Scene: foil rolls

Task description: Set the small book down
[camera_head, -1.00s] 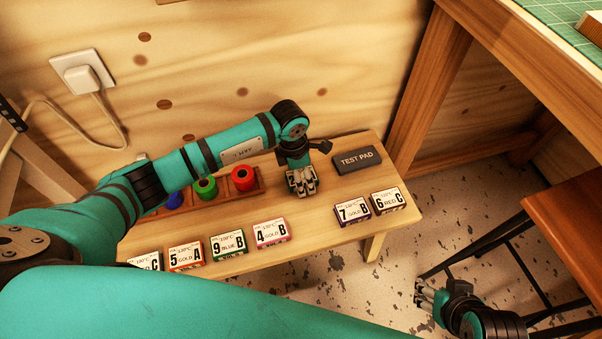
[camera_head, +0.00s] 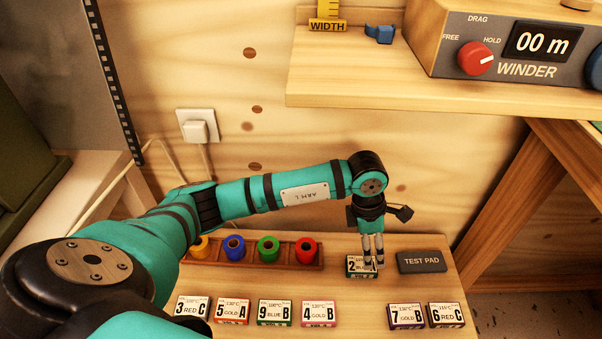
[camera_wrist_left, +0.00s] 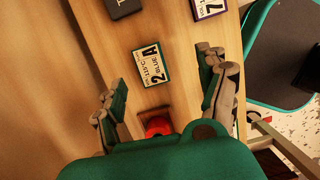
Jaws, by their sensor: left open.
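The small book, a card-like block with a green edge marked "2 A BLUE" (camera_head: 357,268), lies flat on the low bench (camera_head: 260,282), left of the test pad. In the left wrist view the book (camera_wrist_left: 151,65) shows whole, face up, with clear space between it and both fingers. My left gripper (camera_head: 373,264) points down over the book and hides part of its face in the head view. In the left wrist view the gripper (camera_wrist_left: 164,72) is open and empty, its fingers wide apart on either side of the book. My right gripper is out of view.
The test pad (camera_head: 422,262) lies right of the book. A wooden rack (camera_head: 312,264) of coloured spools stands left. Several similar books, such as 4 B (camera_head: 319,313) and 7 B (camera_head: 406,316), line the front, with a gap between these two. A shelf (camera_head: 400,88) with a winder is above.

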